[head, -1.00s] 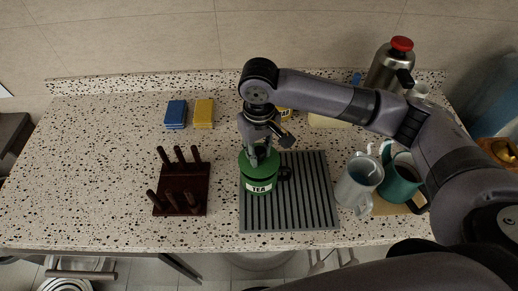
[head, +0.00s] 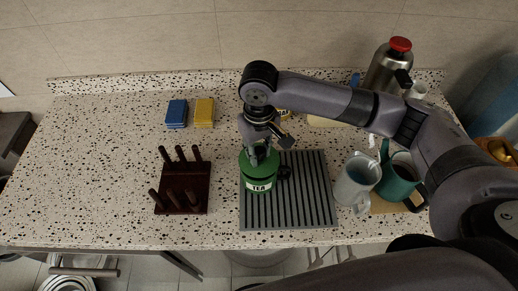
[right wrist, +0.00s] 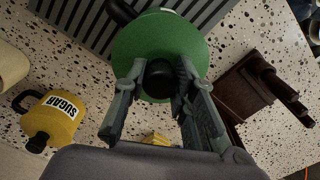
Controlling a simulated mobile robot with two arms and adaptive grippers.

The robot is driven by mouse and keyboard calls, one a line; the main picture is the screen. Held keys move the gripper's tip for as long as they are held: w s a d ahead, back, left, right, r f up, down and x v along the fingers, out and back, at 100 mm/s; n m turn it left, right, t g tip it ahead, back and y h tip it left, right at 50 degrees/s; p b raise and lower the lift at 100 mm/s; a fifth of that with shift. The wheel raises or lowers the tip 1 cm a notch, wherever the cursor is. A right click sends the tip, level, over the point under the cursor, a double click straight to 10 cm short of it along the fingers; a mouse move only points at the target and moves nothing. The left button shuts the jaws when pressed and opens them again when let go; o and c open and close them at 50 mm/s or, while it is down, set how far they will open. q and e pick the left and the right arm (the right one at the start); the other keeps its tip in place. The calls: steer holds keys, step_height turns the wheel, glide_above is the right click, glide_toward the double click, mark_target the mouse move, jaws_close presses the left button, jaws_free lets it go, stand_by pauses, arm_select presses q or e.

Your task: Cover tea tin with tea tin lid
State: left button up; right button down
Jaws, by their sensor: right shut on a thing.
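The green tea tin (head: 259,185) with its white TEA label stands upright on the left part of the grey ribbed mat, its black handle on the right side. The round green tea tin lid (head: 248,163) is on top of the tin, lined up with it; I cannot tell whether it is fully seated. My right gripper (head: 260,155) points down from above, shut on the lid's black knob. In the right wrist view, the fingers (right wrist: 157,82) are on both sides of the knob, and the green lid (right wrist: 158,40) hides most of the tin. My left gripper is not in view.
The ribbed mat (head: 310,190) is clear right of the tin. A dark wooden peg rack (head: 182,190) stands left. A yellow SUGAR tin (right wrist: 58,120) is behind. Blue (head: 177,112) and yellow (head: 204,112) sponges lie at the back.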

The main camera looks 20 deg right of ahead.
steer(key=shift+f, duration=0.15)
steer(key=shift+f, duration=0.8)
steer(key=shift+r+p, duration=0.1)
steer(key=shift+p, duration=0.55)
steer(key=shift+f+p, duration=0.3)
steer(key=shift+f, duration=0.15)
stand_by(0.8)
steer(key=c, duration=1.2)
jaws_free()
steer(key=shift+c, duration=0.2)
